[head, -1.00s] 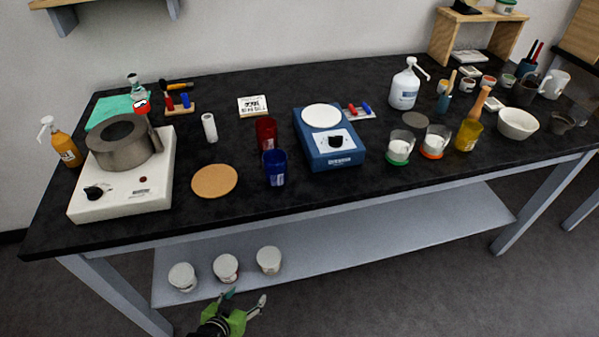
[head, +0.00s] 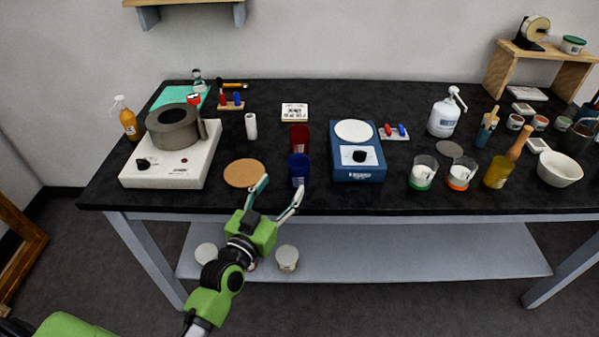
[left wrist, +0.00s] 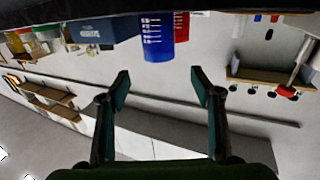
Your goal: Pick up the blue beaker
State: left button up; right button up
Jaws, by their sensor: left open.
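The blue beaker (head: 299,170) stands upright near the front edge of the black bench, just in front of a red beaker (head: 299,137). My left gripper (head: 281,190) is open and empty at the bench's front edge, a little left of and in front of the blue beaker. In the left wrist view, which looks upside down, the blue beaker (left wrist: 157,38) with white marks hangs ahead of the open fingers (left wrist: 163,85), apart from them. The red beaker (left wrist: 182,26) shows beside it. My right gripper is not in view.
A blue scale (head: 357,172) stands right of the beakers. A round cork mat (head: 245,173) lies to the left, near a white hotplate (head: 190,172). Glass beakers (head: 422,172) and a yellow one (head: 497,174) stand further right. A lower shelf (head: 400,262) runs under the bench.

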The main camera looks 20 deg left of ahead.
aim_at(294, 168)
pick_arm(q)
jog(key=w, duration=0.4)
jog(key=shift+w+d+f, duration=0.1)
jog(key=shift+w+d, duration=0.15)
jog(key=shift+w+d+p, duration=0.2)
jog(key=shift+w+p, duration=0.15)
jog(key=shift+w, duration=1)
jog(key=shift+w+d+p, duration=0.15)
jog(key=shift+w+p, duration=0.2)
jog(key=shift+w, duration=0.95)
jog(key=c, duration=1.2)
